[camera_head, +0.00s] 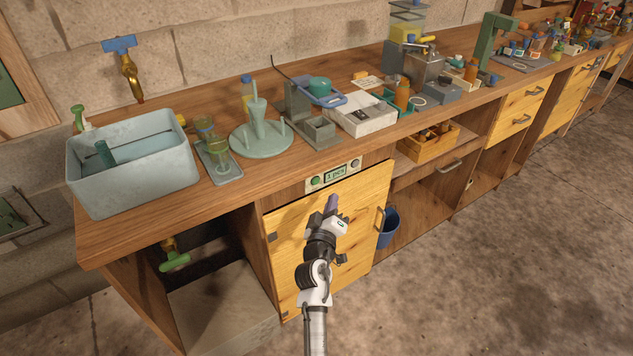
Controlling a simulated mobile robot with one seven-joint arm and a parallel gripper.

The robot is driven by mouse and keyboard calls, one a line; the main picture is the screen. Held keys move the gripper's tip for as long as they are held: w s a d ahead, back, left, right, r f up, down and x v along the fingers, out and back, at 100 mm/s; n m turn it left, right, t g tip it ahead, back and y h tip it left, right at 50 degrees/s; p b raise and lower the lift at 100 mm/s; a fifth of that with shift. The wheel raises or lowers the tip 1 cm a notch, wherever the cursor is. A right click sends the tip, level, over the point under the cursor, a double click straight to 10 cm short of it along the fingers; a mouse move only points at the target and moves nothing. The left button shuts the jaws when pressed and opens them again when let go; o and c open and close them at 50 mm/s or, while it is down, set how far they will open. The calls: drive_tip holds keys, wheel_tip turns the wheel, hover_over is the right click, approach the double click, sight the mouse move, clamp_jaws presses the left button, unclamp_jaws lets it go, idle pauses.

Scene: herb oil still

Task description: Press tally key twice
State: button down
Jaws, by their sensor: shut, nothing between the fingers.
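A pale tally panel (333,175) is mounted on the front edge of the wooden counter. Its small green display (335,174) appears to read "1 pcs". A round green key (316,181) is at the panel's left end, and a smaller dark detail shows at its right end. My gripper (332,203) is shut and empty. In the picture its tip is just below the display, right of and below the green key. The panel is not covered by the gripper. I cannot tell how far the tip is from the panel.
The counter (210,205) holds a grey basin (133,160), a green stand (260,138) and a white tray (362,121). Below are a yellow cabinet door (290,250), a blue bucket (388,227) and a green-handled valve (174,260). The floor at right is clear.

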sight(316, 181)
drive_tip(key=s+m+g, duration=0.1)
drive_tip(key=s+d+m+g+y, duration=0.1)
drive_tip(key=s+d+m+g+p, duration=0.1)
drive_tip(key=g, duration=0.1)
drive_tip(key=shift+d+r+m, duration=0.2)
drive_tip(key=shift+r+m, duration=0.1)
drive_tip(key=shift+m, duration=0.1)
idle(0.4)
drive_tip(key=w+a+b, duration=0.2)
drive_tip(key=w+a, duration=0.3)
drive_tip(key=w, duration=0.2)
idle(0.5)
drive_tip(key=shift+w+a, duration=0.1)
idle(1.8)
drive_tip(key=shift+w+a, duration=0.25)
drive_tip(key=shift+w, duration=0.05)
